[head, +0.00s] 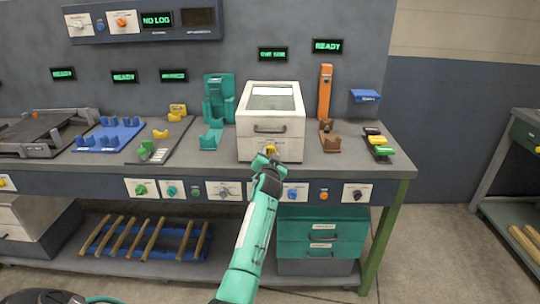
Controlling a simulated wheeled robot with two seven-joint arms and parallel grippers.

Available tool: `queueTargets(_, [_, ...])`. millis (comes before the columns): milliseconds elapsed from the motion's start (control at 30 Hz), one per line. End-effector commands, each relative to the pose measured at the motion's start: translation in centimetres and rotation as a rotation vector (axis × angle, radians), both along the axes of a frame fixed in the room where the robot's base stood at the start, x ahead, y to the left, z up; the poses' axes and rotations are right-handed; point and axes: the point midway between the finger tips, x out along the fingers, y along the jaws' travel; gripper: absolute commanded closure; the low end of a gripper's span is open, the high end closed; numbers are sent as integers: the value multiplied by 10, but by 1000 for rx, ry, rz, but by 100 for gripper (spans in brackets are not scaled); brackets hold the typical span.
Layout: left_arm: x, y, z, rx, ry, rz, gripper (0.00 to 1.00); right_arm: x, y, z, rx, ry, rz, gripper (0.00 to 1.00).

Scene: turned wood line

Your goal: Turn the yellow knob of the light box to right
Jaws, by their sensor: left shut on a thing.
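The light box (286,130) is a white cabinet with a glazed lid and a dark front handle, standing on the bench. Which way the knob points cannot be made out. My right gripper is not in view.
The grey bench (360,170) has several knobs along its front edge near my arm. A teal stand (217,105) is left of the light box, an orange upright holder (325,95) right of it. Teal drawers (322,232) stand below.

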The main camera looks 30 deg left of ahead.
Motion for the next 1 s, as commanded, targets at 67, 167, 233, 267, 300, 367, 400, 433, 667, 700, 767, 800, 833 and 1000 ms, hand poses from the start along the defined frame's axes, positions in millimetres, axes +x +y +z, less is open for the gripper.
queueTargets(67, [0,0,-1,33,23,0,86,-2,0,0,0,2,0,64])
queueTargets(167, [0,0,0,75,48,0,86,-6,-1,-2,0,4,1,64])
queueTargets(233, [0,0,0,105,66,0,86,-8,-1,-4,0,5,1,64])
queueTargets(267, [0,0,0,118,74,0,86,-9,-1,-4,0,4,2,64])
queueTargets(300, [0,0,0,136,84,1,86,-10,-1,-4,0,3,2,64])
queueTargets(367, [0,0,0,161,100,0,86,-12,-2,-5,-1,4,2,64])
queueTargets(400, [0,0,0,178,111,0,86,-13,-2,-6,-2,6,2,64])
queueTargets(433, [0,0,-1,191,119,0,86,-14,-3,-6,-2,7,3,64])
queueTargets(667, [0,0,-1,289,180,0,86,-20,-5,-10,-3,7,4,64])
queueTargets(700, [0,0,-1,305,189,0,86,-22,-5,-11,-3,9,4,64])
queueTargets(767, [0,0,-1,328,203,-1,86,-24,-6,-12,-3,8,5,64])
queueTargets(800, [0,0,-1,343,213,-1,86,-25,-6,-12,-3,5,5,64])
queueTargets(833, [0,0,-1,354,219,-1,86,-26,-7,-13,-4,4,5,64])
queueTargets(1000, [0,0,-1,407,252,-1,86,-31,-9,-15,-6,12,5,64])
